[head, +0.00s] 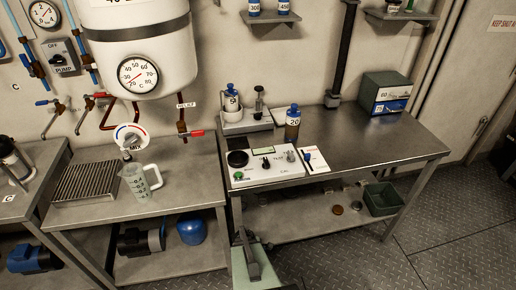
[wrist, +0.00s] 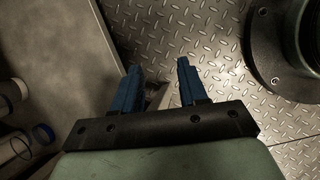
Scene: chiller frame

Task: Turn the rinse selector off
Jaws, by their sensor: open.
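No label reading "rinse" is legible, so I cannot tell for certain which control is the rinse selector. On the right bench, a white control box (head: 264,172) carries a black round part, a small screen, knobs and a green button. Beside it lies a small white plate (head: 315,161) with a blue-handled selector (head: 307,159); its position marks are too small to read. My gripper (wrist: 160,80) shows in the wrist view with its two blue fingers apart and nothing between them, pointing over the patterned metal floor. It is away from the controls.
A mixing dial (head: 130,137) and a clear jug (head: 140,181) are at the left bench. A pump switch (head: 62,58) is on the wall. The right bench top (head: 375,135) is largely clear.

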